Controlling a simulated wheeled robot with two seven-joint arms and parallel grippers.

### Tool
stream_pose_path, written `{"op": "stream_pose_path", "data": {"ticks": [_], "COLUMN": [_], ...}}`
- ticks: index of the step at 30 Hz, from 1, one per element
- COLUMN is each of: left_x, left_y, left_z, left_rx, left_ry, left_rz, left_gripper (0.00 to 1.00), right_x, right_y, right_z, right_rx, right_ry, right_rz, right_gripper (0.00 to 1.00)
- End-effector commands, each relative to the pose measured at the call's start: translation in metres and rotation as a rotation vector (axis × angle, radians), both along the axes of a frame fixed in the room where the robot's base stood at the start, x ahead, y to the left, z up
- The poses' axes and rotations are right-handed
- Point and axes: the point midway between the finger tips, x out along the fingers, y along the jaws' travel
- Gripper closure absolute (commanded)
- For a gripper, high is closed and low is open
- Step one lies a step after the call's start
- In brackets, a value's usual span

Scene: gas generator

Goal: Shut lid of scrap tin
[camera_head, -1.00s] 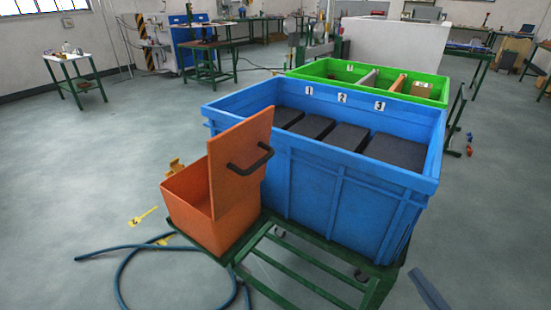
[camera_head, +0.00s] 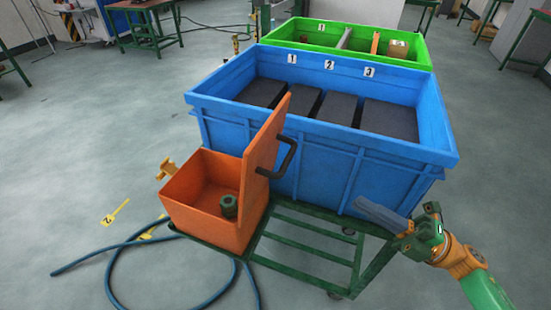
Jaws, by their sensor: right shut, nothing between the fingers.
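The orange scrap tin (camera_head: 205,228) stands at the left end of a green cart. Its orange lid (camera_head: 262,165) stands open, upright along the tin's right side. A black handle (camera_head: 286,158) sits on the lid's right face. A dark green round part (camera_head: 229,206) lies inside the tin. My right gripper (camera_head: 362,206) comes in from the lower right, its grey fingers shut and empty, pointing left. It is in front of the blue bin's lower right part and well to the right of the lid, apart from it. My left gripper is not in view.
A large blue bin (camera_head: 318,158) with dark blocks stands right behind the lid. A green bin (camera_head: 350,30) is farther back. The green cart frame (camera_head: 310,250) is open in front. A blue hose (camera_head: 110,262) and yellow marker (camera_head: 115,212) lie on the floor at left.

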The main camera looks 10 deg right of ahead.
Motion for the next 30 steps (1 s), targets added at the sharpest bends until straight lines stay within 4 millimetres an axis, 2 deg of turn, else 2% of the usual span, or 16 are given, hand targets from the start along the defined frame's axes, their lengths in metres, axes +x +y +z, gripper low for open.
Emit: {"op": "stream_pose_path", "data": {"ticks": [5,18,24,30], "left_x": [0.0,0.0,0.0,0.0], "left_y": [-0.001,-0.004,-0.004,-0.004], "left_z": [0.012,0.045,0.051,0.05], "left_rx": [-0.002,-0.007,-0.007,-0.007], "left_ry": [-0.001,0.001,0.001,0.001], "left_rz": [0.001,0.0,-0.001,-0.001], "left_gripper": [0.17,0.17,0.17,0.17], "right_x": [0.013,0.063,0.073,0.074], "right_y": [0.02,0.091,0.105,0.107], "right_z": [0.014,0.045,0.048,0.047], "right_rx": [0.003,0.005,0.001,0.0], "right_ry": [-0.003,-0.002,0.0,0.001], "right_rz": [0.001,0.0,-0.001,-0.002], "right_gripper": [1.0,1.0,1.0,1.0]}}
